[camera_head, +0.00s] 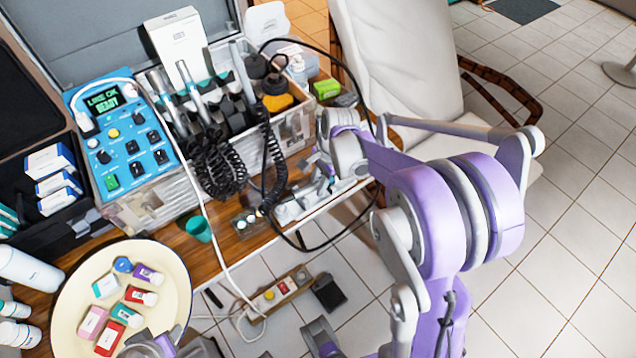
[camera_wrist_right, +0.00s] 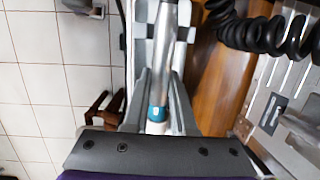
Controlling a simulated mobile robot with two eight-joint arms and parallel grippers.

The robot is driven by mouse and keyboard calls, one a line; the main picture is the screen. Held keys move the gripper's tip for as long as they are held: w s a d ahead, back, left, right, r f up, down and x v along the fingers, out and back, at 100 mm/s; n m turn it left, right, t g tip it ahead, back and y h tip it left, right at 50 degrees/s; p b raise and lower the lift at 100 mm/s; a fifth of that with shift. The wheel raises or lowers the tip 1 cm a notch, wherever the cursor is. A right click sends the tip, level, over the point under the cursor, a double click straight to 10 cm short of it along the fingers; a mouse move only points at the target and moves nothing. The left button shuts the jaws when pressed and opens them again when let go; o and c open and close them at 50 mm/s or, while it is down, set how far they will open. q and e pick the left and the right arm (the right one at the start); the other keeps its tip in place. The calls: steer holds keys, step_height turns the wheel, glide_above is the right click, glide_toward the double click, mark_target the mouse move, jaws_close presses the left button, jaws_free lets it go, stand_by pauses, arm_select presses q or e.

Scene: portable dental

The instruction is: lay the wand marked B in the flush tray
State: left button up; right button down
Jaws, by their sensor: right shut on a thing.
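My right gripper (camera_head: 312,190) is low at the front edge of the wooden table, to the right of the coiled cords. In the right wrist view it (camera_wrist_right: 158,105) is shut on a silver wand with a teal ring (camera_wrist_right: 161,65). The wand lies lengthwise between the fingers, over or in a narrow pale grey tray (camera_wrist_right: 143,45); I cannot tell whether it touches. The tray also shows in the head view (camera_head: 288,212), partly covered by my gripper. No letter is readable on the wand. A purple and grey part of mine at the bottom left may be the left gripper (camera_head: 163,345).
Several other wands (camera_head: 196,92) stand in the metal unit's holder, with black coiled cords (camera_head: 215,165) hanging in front. A blue control panel (camera_head: 122,140) is at left. A round cream tray (camera_head: 68,322) holds small boxes. A green cup (camera_head: 199,229) stands near the edge.

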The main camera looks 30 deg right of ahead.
steer(key=shift+f, duration=0.1)
steer(key=c, duration=0.7)
jaws_free()
steer(key=shift+o, duration=0.2)
steer(key=shift+p+v, duration=2.55)
steer(key=shift+v, duration=1.55)
